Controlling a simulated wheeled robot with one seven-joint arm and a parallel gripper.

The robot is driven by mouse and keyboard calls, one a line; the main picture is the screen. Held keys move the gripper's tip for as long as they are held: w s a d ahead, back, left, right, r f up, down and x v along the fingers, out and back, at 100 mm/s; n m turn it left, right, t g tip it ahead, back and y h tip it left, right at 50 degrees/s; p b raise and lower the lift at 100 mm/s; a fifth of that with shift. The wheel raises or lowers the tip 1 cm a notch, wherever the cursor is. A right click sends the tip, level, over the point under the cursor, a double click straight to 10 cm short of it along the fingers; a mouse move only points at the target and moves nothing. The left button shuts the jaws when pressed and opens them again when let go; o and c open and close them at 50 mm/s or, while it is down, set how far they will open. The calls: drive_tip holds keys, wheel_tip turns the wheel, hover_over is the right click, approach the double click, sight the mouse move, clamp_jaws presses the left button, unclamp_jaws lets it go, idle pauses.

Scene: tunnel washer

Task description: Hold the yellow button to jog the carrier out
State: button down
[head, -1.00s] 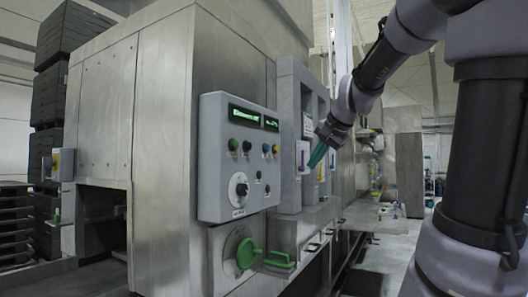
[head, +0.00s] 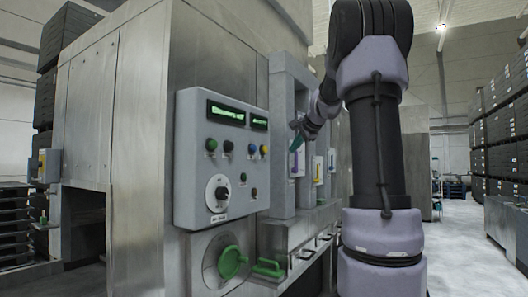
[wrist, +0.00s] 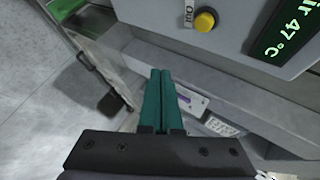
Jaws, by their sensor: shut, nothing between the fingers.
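The yellow button (head: 264,149) is the rightmost in the row of buttons on the grey control panel (head: 190,190). In the wrist view the yellow button (wrist: 205,20) is large and round near the top, right of the fingertips, beside a label that reads "OUT". My gripper (head: 296,140) is right of the panel in the head view, its teal fingers partly hidden. In the wrist view my gripper (wrist: 161,72) has its two teal fingers together with nothing between them. The fingers are apart from the button. The carrier cannot be made out.
A blue button (head: 251,149) is close left of the yellow one, with black and green buttons further left. A black rotary knob (head: 222,192) and a green handle (head: 232,262) are lower. Open floor (head: 460,240) lies at right.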

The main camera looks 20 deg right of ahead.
sight(265, 150)
drive_tip(key=w+a, duration=0.5)
drive_tip(key=w, duration=0.2)
drive_tip(key=shift+a, duration=0.25)
idle(2.1)
drive_tip(key=shift+w+a, duration=0.2)
drive_tip(key=shift+w, duration=0.05)
